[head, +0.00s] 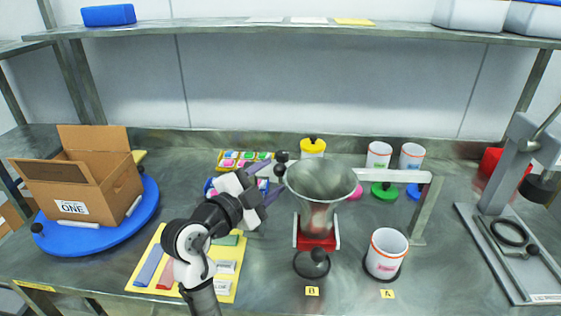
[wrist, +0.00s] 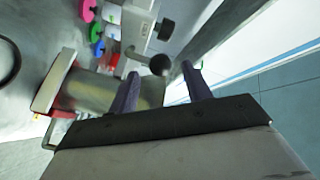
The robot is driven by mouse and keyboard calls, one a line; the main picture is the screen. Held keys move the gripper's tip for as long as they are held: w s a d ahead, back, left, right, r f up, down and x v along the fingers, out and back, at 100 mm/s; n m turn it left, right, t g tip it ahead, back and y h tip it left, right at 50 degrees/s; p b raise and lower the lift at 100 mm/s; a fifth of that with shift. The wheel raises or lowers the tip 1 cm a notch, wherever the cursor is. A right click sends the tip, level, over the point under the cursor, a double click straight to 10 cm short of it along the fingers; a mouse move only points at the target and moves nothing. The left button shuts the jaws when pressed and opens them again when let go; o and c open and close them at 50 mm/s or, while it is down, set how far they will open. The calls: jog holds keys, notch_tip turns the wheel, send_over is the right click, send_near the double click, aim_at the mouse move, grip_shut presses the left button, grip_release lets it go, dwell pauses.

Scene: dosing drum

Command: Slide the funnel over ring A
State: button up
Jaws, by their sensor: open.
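The grey metal funnel (head: 320,180) stands above ring B (head: 311,266), with its spout in a red and white holder (head: 318,240). Ring A (head: 382,274) is to the right, mostly hidden by a white cup with an orange band (head: 388,250) standing on it. My gripper (head: 276,176) is open at the funnel's left side. A black ball knob (head: 279,170) shows by its fingertips. In the wrist view the knob (wrist: 159,65) appears between the two purple fingers (wrist: 160,72); contact cannot be told. The funnel's metal side (wrist: 90,92) also shows there.
A white rail (head: 395,175) runs behind the funnel to a post (head: 427,210) on the right. A cardboard box (head: 85,180) sits on a blue turntable (head: 145,200) at left. A lever press (head: 508,165) stands at right. Cups and coloured pieces line the back.

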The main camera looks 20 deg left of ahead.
aim_at(280, 170)
jog(key=shift+p+x, duration=0.65)
jog(key=shift+x, duration=1.65)
grip_shut()
